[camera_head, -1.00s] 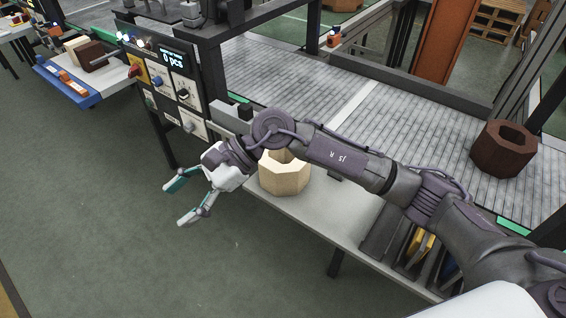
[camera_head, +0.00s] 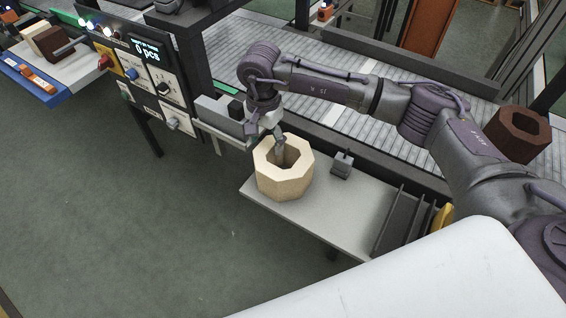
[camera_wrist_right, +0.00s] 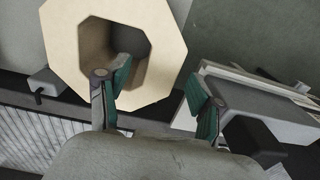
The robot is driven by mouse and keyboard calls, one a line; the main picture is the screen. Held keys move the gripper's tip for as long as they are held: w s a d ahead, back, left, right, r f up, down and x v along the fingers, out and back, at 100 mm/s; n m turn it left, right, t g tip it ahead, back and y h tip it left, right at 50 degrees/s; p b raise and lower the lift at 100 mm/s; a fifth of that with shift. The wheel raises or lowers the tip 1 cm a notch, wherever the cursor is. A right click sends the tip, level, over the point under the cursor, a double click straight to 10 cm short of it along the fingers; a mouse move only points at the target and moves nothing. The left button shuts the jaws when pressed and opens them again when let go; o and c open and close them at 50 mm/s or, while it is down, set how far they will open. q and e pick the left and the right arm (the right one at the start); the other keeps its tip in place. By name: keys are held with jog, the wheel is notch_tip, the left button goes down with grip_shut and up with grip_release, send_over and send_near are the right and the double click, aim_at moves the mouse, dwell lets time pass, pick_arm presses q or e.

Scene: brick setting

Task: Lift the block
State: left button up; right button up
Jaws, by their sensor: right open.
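The pale, octagonal block (camera_head: 284,186) with a hole through its middle stands upright on a light grey shelf (camera_head: 335,218). My right gripper (camera_head: 264,140) is open, pointing down at the block's back left side. One finger shows over the block's hole in the head view. In the right wrist view my open fingers (camera_wrist_right: 156,95) are well apart: one overlaps the hole edge of the block (camera_wrist_right: 166,42), the other is to the right, outside the block. No contact can be made out. My left gripper is out of view.
A dark brown octagonal block (camera_head: 518,137) sits on the conveyor (camera_head: 330,60) at the right. A control panel (camera_head: 140,75) stands to the left of the shelf. A small grey fixture (camera_head: 342,164) is right of the pale block. Open floor lies in front.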

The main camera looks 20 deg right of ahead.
jog(key=shift+f, duration=0.6)
jog(key=shift+w+f, duration=0.15)
jog(key=shift+f, duration=0.15)
jog(key=f+p, duration=0.1)
jog(key=f, duration=0.1)
jog(key=shift+s+a+f+p, duration=0.2)
jog(key=shift+f+p, duration=0.1)
jog(key=shift+p, duration=0.1)
notch_tip(320, 180, down, 2)
jog(key=shift+f, duration=0.15)
jog(key=shift+w+f, duration=0.1)
jog(key=shift+f, duration=0.05)
grip_shut()
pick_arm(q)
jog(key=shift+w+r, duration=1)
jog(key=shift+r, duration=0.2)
pick_arm(e)
jog(key=shift+w, duration=0.1)
